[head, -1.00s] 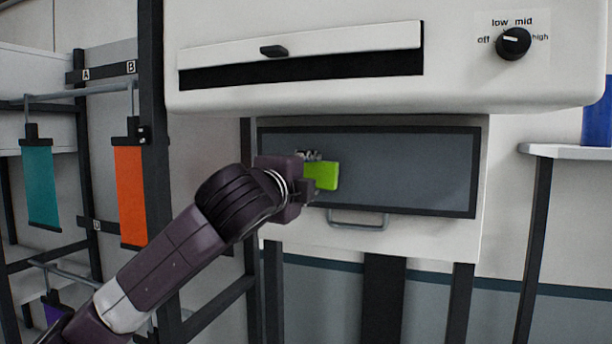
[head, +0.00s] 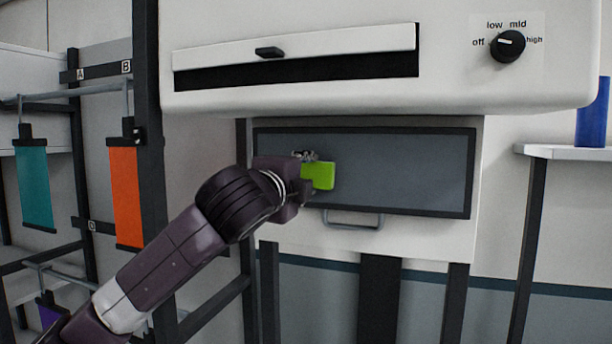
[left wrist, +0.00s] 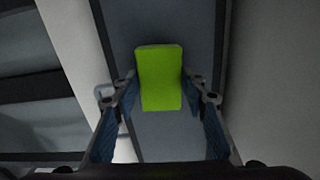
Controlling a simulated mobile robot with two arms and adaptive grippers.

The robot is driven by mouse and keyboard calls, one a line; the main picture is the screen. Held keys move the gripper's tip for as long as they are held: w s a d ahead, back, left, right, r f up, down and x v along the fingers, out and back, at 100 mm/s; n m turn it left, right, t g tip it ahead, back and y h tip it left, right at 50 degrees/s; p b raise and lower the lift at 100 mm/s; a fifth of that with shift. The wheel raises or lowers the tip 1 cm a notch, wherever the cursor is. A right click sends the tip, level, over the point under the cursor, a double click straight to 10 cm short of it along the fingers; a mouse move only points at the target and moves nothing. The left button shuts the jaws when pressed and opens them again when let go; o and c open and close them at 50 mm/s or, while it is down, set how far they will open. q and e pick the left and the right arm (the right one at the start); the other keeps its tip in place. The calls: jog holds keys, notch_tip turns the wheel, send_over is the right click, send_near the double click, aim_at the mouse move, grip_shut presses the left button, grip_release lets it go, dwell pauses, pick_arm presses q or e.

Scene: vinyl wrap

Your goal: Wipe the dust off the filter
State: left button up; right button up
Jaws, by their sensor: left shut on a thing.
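The filter (head: 410,170) is a flat grey panel in a dark frame, set in the white machine below its slot. My left gripper (head: 306,180) is in front of the filter's left part and is shut on a bright green block-shaped wiper (head: 318,176). In the left wrist view the green wiper (left wrist: 160,78) sits between the two fingers, with the grey panel (left wrist: 195,20) behind it. I cannot tell whether the wiper touches the panel. My right gripper is not in view.
A metal handle (head: 352,220) sticks out just below the filter. The machine's body (head: 300,95) overhangs above, with a dial (head: 508,46) at right. A rack with hanging teal (head: 35,190) and orange (head: 126,197) strips stands at left. A shelf (head: 560,151) holds a blue cylinder (head: 593,112).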

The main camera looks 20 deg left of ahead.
pick_arm(q)
jog(key=shift+w+p, duration=0.35)
jog(key=shift+w, duration=0.25)
jog(key=shift+d, duration=0.15)
